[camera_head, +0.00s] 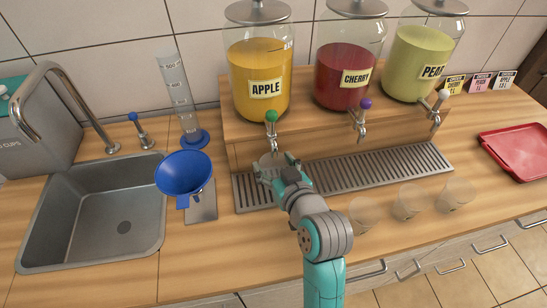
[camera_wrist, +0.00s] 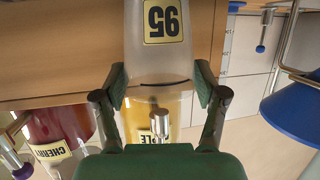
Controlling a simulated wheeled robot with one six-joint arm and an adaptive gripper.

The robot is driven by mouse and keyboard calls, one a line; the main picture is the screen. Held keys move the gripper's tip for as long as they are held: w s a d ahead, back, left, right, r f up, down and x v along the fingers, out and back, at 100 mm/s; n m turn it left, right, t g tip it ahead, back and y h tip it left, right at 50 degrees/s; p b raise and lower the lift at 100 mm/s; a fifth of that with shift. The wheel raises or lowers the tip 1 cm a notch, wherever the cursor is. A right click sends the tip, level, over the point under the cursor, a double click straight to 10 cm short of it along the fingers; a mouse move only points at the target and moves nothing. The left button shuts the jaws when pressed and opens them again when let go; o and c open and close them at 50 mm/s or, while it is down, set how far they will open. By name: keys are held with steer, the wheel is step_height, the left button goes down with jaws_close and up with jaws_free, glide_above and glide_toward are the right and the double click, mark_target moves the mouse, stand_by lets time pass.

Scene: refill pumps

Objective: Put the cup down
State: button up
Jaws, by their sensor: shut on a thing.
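A clear cup (camera_head: 268,160) is between the fingers of my gripper (camera_head: 276,168), under the green-knobbed tap (camera_head: 271,122) of the apple jar (camera_head: 259,72). In the wrist view, which is upside down, the cup (camera_wrist: 158,62) bears a yellow label reading 95 and a dark line. My green fingers (camera_wrist: 161,85) press on both its sides. The cup is at the left part of the grey drip tray (camera_head: 345,173). I cannot tell whether its base touches the tray or how much it holds.
Cherry (camera_head: 348,68) and pear (camera_head: 420,58) jars stand to the right. Several clear cups (camera_head: 408,202) stand on the front counter. A blue funnel (camera_head: 184,173) and a sink (camera_head: 95,215) are at left. A red tray (camera_head: 515,150) lies at right.

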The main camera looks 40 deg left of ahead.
steer(key=o, duration=0.8)
steer(key=shift+f, duration=0.1)
steer(key=shift+c, duration=0.2)
steer(key=shift+d+r, duration=0.1)
steer(key=shift+r, duration=0.1)
steer(key=v, duration=1.1)
steer(key=shift+s+d, duration=0.3)
steer(key=shift+s, duration=0.05)
steer(key=shift+r, duration=0.1)
